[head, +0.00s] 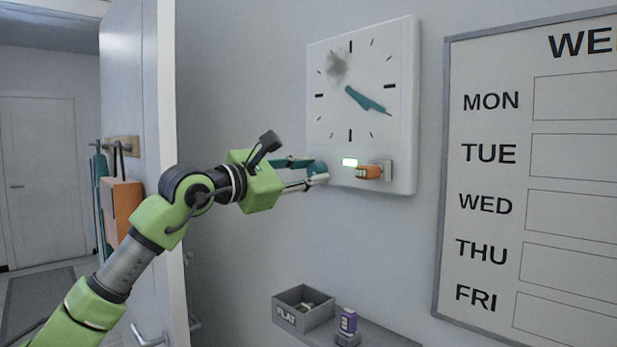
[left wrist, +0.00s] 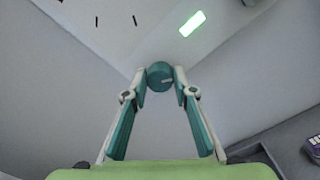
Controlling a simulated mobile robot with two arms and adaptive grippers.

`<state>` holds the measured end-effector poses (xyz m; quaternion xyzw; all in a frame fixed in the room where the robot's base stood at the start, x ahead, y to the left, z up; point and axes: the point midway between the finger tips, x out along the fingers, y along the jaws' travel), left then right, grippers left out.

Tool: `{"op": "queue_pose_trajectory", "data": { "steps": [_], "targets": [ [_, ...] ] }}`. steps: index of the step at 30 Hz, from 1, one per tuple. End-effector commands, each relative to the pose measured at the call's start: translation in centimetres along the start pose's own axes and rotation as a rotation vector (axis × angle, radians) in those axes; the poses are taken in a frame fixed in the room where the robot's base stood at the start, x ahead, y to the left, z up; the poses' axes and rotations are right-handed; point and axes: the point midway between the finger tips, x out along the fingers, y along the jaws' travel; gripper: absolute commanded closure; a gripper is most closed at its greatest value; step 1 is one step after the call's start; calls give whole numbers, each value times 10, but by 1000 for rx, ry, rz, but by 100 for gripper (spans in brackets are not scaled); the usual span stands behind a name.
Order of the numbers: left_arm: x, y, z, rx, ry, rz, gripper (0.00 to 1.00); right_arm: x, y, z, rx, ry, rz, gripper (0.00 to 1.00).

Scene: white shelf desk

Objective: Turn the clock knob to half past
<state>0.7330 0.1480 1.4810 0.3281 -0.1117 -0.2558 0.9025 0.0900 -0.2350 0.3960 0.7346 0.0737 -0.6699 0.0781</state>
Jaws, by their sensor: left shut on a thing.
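A white square clock (head: 395,55) hangs on the wall, with dark hour marks and a dark smudge at its upper left. Its teal hands (head: 365,99) lie nearly in line, both pointing to the lower right, near the four o'clock mark. The round teal knob (head: 317,167) sits at the clock's lower left edge. My left gripper (head: 314,176) is shut on it, partly covering it. In the left wrist view the knob (left wrist: 159,73) is between the two fingertips (left wrist: 160,82), with a pale mark on its face. My right gripper is out of view.
A lit green display (head: 349,162) and an orange piece (head: 368,172) sit along the clock's bottom edge. Below are a grey box (head: 291,317) marked FLAT and a purple item (head: 348,320) on a grey ledge. A weekday board (head: 490,180) hangs right; a door stands left.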

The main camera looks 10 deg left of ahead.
Motion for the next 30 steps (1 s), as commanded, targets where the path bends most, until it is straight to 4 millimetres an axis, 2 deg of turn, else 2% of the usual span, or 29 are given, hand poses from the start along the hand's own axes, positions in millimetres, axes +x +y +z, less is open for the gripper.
{"op": "queue_pose_trajectory", "data": {
  "steps": [21, 30],
  "targets": [
    [0, -1, 0, 675, -26, -7, 96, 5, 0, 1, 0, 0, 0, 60],
    [0, -1, -1, 903, -34, -11, 96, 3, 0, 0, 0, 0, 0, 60]
  ]
}}
